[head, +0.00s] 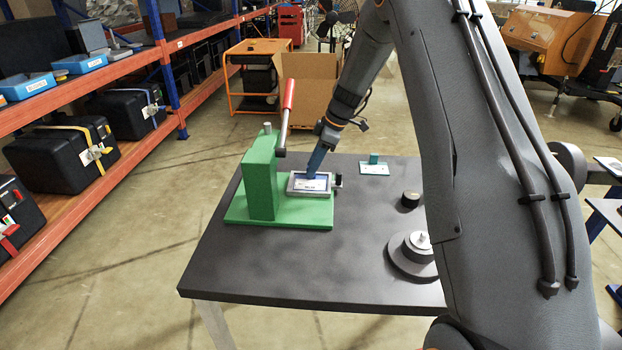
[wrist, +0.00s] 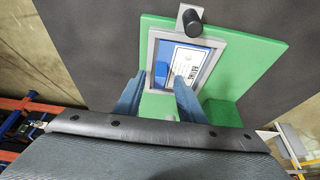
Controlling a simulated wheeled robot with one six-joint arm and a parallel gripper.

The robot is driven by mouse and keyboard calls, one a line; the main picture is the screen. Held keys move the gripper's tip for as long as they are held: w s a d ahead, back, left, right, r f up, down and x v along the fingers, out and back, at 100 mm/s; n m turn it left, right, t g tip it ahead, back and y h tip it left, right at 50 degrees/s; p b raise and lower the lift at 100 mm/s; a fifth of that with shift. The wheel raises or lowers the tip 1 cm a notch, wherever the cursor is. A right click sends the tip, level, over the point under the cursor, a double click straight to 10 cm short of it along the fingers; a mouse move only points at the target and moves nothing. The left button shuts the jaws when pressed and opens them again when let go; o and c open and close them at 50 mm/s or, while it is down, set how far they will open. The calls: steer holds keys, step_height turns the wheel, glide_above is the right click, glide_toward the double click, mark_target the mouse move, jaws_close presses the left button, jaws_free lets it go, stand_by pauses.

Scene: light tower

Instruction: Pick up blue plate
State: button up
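The blue plate (wrist: 209,57) has a white printed label and lies flat inside a grey metal frame (wrist: 220,42) on the green fixture. In the head view the plate (head: 312,185) shows as a small blue-edged rectangle. One fingertip overlaps the label in the wrist view, the other lies by the frame's left side. In the head view my gripper (head: 313,172) points down at the plate; whether it touches cannot be told.
The green fixture (head: 260,180) has a tall block and a red-handled lever (head: 288,100) beside my gripper. A black knob (wrist: 192,22) sits on the frame's edge. A small green-white part (head: 374,167), a black cylinder (head: 410,199) and a round grey base (head: 405,262) stand on the dark table (head: 290,270).

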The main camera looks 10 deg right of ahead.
jaws_close()
steer(key=shift+r, duration=0.1)
